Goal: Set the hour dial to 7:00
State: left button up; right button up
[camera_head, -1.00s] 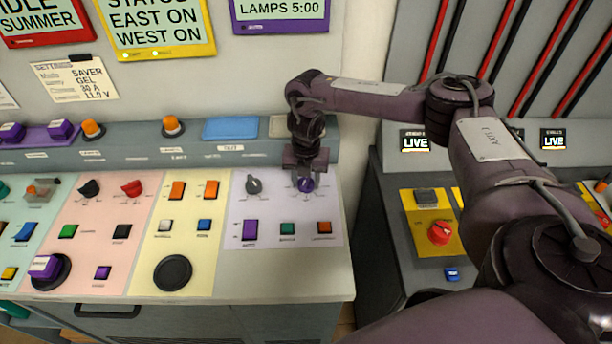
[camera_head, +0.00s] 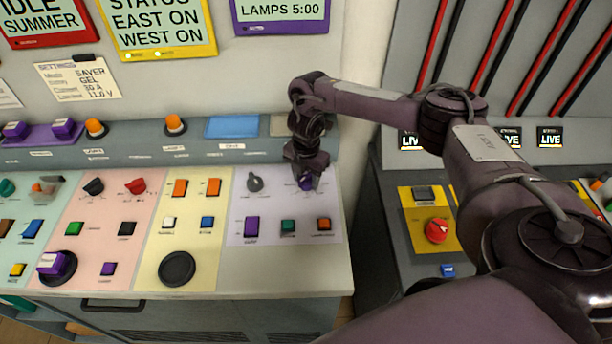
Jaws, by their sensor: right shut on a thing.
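The purple dial (camera_head: 306,183) is at the upper right of the lilac panel (camera_head: 330,205) on the console. My right gripper (camera_head: 305,176) points down from above and is shut on this dial, hiding most of it. The purple-framed display (camera_head: 281,10) above reads "LAMPS 5:00"; its upper part is cut off. I cannot read the marks around the dial. My left gripper is not in view.
A grey knob (camera_head: 254,182) stands just left of the held dial.

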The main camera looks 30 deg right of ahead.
aim_at(306, 177)
jog(key=shift+w+r, duration=0.1)
jog(key=o, duration=1)
notch_tip(306, 177, up, 8)
jog(key=shift+f, duration=0.1)
jog(key=shift+f, duration=0.1)
